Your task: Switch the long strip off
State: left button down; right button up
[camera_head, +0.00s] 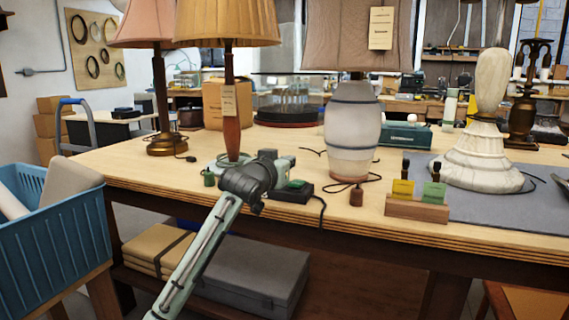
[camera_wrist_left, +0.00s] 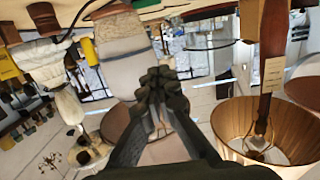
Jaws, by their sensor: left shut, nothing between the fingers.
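I cannot identify the long strip for sure. A dark low box with a green top (camera_head: 292,191) lies near the table's front edge, with a black cord running from its right end. It is partly covered by my arm, and I cannot read its switch state. My left gripper (camera_head: 265,160) is just left of this box, over the front of the table. In the left wrist view its dark fingers (camera_wrist_left: 163,80) are together and empty. My right gripper is in neither view.
The white ceramic lamp (camera_head: 352,130) stands right of the gripper, and the wooden-stem lamp (camera_head: 231,125) stands left and behind. A wooden block (camera_head: 416,208) with yellow and green pieces sits farther right. A blue crate (camera_head: 55,240) stands at the left.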

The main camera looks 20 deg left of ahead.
pick_arm(q)
jog(key=shift+s+r, duration=0.25)
jog(key=shift+s, duration=0.4)
jog(key=shift+s+r, duration=0.2)
jog(key=shift+s, duration=0.4)
jog(key=s+a+f+g, duration=0.15)
jog(key=s+f, duration=0.35)
jog(key=f, duration=0.8)
jog(key=s+f+g+y, duration=0.1)
jog(key=s+f+g, duration=0.25)
jog(key=f, duration=1.05)
jog(key=s+a+f+g, duration=0.15)
jog(key=s+f, duration=0.35)
jog(key=f, duration=0.8)
jog(key=s+f+g, duration=0.3)
jog(key=s+f, duration=0.9)
jog(key=s, duration=0.3)
jog(key=s+a+f+m+g, duration=0.1)
jog(key=s+f+g, duration=0.3)
jog(key=s+f, duration=0.7)
jog(key=s, duration=0.5)
jog(key=shift+s+f+y, duration=0.3)
jog(key=shift+f+y, duration=0.05)
jog(key=shift+y, duration=0.05)
